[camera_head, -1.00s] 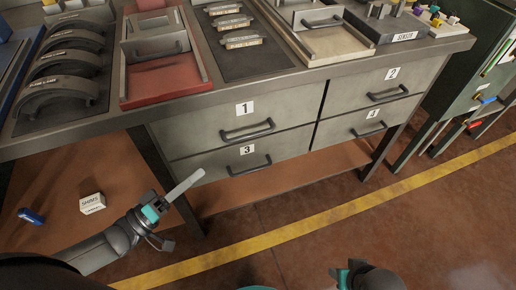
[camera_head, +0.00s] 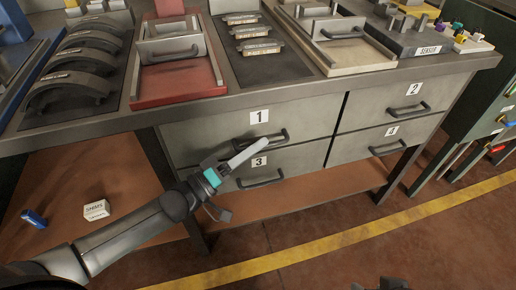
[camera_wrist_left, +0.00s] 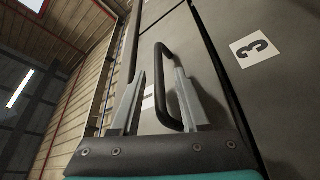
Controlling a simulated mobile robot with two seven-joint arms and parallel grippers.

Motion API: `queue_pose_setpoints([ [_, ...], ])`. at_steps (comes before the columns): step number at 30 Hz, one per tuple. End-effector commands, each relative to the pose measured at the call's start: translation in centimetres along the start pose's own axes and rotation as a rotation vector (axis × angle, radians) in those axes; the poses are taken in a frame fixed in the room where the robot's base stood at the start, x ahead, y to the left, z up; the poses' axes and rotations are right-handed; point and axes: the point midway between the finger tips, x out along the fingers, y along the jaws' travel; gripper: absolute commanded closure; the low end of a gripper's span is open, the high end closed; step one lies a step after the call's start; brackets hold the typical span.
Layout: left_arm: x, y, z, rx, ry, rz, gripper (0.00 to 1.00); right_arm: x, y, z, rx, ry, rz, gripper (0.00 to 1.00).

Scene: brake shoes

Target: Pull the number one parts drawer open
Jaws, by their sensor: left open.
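The number one drawer (camera_head: 225,125) is the upper left grey drawer under the bench, with a label "1" and a black bar handle (camera_head: 270,136). It looks shut, its front flush with the others. My left gripper (camera_head: 243,176) is open and empty in front of the left drawers, just below and left of that handle, partly covering the drawer 3 front. In the left wrist view, the drawer one handle (camera_wrist_left: 163,50) shows between the two open fingers (camera_wrist_left: 158,85); I cannot tell whether they touch it. Only a dark sliver of my right gripper (camera_head: 380,284) shows at the bottom edge.
Drawer 3 (camera_head: 300,160) is directly below, with its handle close to my left fingers. Drawers 2 (camera_head: 375,108) and 4 (camera_head: 350,150) are to the right. The bench top (camera_head: 290,92) overhangs the drawers. A shims box (camera_head: 97,209) sits on the lower shelf. The floor in front is clear.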

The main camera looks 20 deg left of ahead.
Motion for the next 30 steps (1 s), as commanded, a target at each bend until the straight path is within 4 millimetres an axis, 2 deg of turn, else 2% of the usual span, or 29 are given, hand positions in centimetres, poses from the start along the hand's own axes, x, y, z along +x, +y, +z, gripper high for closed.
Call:
queue_pose_setpoints([
  [4,0.9,0.01,0.01,-0.001,0.001,0.001,0.55,-0.52,0.03,-0.09,0.0,0.007,0.001,0.5],
  [13,1.05,0.02,0.01,-0.001,0.0,-0.001,0.55,-0.68,0.04,-0.14,0.0,0.008,0.001,0.5],
  [25,1.01,0.0,0.0,0.0,0.0,-0.001,0.99,-0.66,0.05,-0.14,0.001,0.008,0.002,0.5],
  [30,1.0,0.0,0.0,0.0,0.0,-0.001,1.0,-0.65,0.05,-0.14,0.001,0.008,0.001,0.5],
])
